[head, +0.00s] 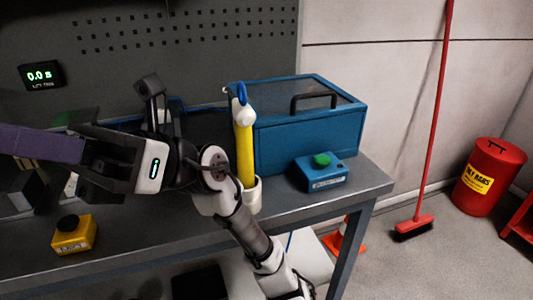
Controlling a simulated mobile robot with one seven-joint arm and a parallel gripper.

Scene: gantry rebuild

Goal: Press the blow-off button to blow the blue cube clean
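A blue button box (320,175) with a green button (322,160) stands at the right front of the bench; its label is too small to read. A yellow box (74,236) with a black button (68,223) stands at the left front. My gripper (95,160) is dark and points left above the bench, well left of the green button and above the yellow box. A purple bar (38,145) meets it; I cannot tell if it is held or how the fingers stand. No blue cube can be made out.
A blue case (310,132) with a dark lid and handle stands behind the green button. A yellow upright tube (244,150) with a blue top stands to its left, beside my arm. A display (41,76) reads 0.0 s. A red broom (414,226) and bin (486,180) stand right.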

